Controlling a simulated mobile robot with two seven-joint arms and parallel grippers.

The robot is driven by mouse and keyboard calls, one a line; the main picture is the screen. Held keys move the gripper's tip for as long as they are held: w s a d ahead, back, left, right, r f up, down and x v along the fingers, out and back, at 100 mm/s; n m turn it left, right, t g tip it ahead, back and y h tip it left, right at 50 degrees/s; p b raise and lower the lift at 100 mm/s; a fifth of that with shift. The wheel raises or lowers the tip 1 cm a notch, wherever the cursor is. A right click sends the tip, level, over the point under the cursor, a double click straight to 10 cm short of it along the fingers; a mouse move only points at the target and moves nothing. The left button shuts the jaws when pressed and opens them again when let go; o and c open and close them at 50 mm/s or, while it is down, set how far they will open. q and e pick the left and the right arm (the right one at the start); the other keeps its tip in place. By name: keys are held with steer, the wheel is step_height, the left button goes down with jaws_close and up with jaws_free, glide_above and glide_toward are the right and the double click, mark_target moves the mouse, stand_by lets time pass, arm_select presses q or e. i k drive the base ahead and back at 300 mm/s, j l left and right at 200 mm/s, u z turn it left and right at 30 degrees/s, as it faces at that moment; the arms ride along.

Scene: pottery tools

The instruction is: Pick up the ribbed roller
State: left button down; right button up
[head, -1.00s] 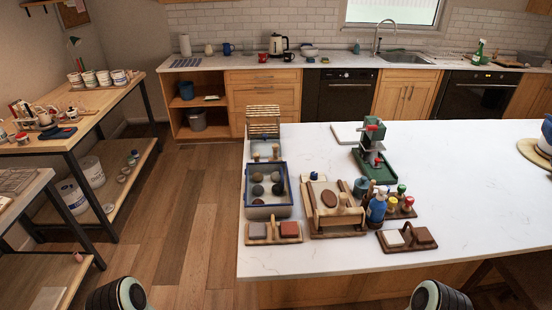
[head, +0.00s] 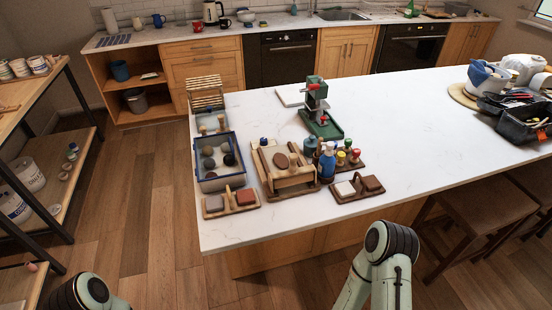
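No ribbed roller can be told for certain at this distance. A wooden stand (head: 292,184) on the white island counter (head: 420,120) has a pale upright piece and a dark oval piece on it; ribs cannot be made out. Pale wooden handles (head: 211,128) stand behind a blue-rimmed tray (head: 222,184) of round lumps, and a slatted wooden rack (head: 205,90) is behind them. Neither gripper is in view; only upper parts of my arms show at the bottom edge, short of the counter.
A green press-like device (head: 318,105) stands behind a blue bottle (head: 327,163) and small colour-topped jars. Wooden holders with blocks (head: 231,202) (head: 357,187) lie along the front. Black tool bins (head: 520,122) stand at right, stools (head: 482,200) below. The counter's middle is clear.

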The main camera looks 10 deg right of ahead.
mark_target(221, 118)
steer(key=u, duration=1.45)
steer(key=i+j+u, duration=0.25)
steer(key=i, duration=0.35)
steer(key=i+u, duration=0.3)
steer(key=i, duration=0.3)
steer(key=i+l+z, duration=0.1)
steer(key=i+z, duration=0.7)
steer(key=i+j+z, duration=0.2)
steer(key=i+z, duration=0.65)
steer(key=i, duration=0.95)
steer(key=i+z, duration=0.35)
steer(key=i+j+z, duration=0.1)
steer(key=z, duration=0.25)
steer(key=i+j+z, duration=0.15)
steer(key=z, duration=0.2)
steer(key=i+z, duration=0.1)
steer(key=z, duration=1.65)
